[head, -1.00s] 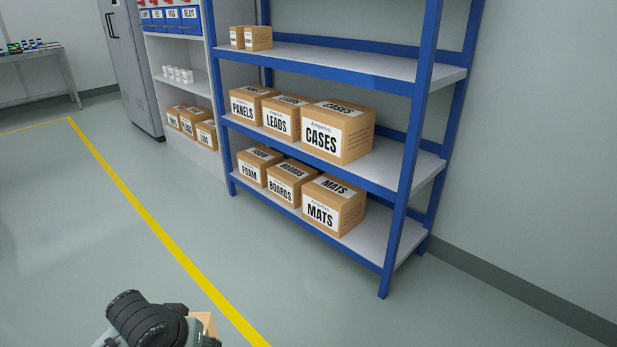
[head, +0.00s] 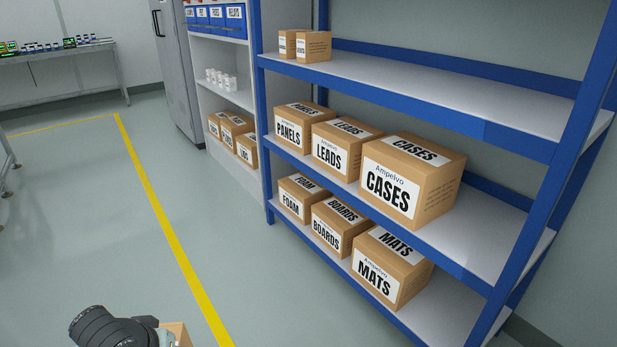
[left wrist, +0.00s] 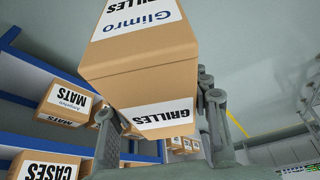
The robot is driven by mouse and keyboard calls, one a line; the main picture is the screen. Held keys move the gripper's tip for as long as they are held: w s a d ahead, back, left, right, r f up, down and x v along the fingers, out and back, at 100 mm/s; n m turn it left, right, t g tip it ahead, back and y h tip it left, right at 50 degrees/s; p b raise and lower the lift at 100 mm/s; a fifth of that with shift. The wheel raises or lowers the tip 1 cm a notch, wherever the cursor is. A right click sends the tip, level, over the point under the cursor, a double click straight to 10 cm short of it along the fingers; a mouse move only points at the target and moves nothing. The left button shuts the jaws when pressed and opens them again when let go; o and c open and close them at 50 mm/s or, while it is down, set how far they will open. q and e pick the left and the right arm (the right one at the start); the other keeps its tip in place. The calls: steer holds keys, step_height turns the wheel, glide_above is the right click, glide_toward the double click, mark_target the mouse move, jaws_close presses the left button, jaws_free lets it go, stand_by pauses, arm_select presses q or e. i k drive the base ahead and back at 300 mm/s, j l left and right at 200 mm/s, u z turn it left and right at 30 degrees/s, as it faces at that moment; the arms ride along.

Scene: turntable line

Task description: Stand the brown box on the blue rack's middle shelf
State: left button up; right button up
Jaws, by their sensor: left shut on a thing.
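A brown box (left wrist: 138,62) with white GRILLES labels fills the upper middle of the left wrist view. My left gripper (left wrist: 160,108) is shut on it, a finger at each side. In the head view only a corner of the brown box (head: 177,334) shows at the bottom edge, beside my left arm; the fingertips are hidden there. The blue rack (head: 262,130) stands at the right. Its middle shelf (head: 490,228) carries the PANELS, LEADS and CASES boxes, with bare shelf right of CASES (head: 412,180). My right gripper is not in view.
The rack's lower shelf holds FOAM, BOARDS and MATS boxes (head: 390,268). The shelf above holds two small boxes (head: 305,46). A blue upright (head: 560,160) stands at the rack's near right. Open floor (head: 80,220) lies left of the yellow line.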

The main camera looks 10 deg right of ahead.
mark_target(386, 76)
steer(key=i+j+z, duration=0.25)
steer(key=i+z, duration=0.2)
steer(key=i+j+z, duration=0.25)
steer(key=j+z, duration=0.15)
steer(key=i+j+z, duration=0.15)
steer(key=j+z, duration=0.2)
steer(key=z, duration=0.15)
steer(key=i+j+z, duration=0.1)
steer(key=j+z, duration=0.25)
steer(key=z, duration=0.15)
steer(key=j+z, duration=0.7)
steer(key=j, duration=0.15)
steer(key=k, duration=0.05)
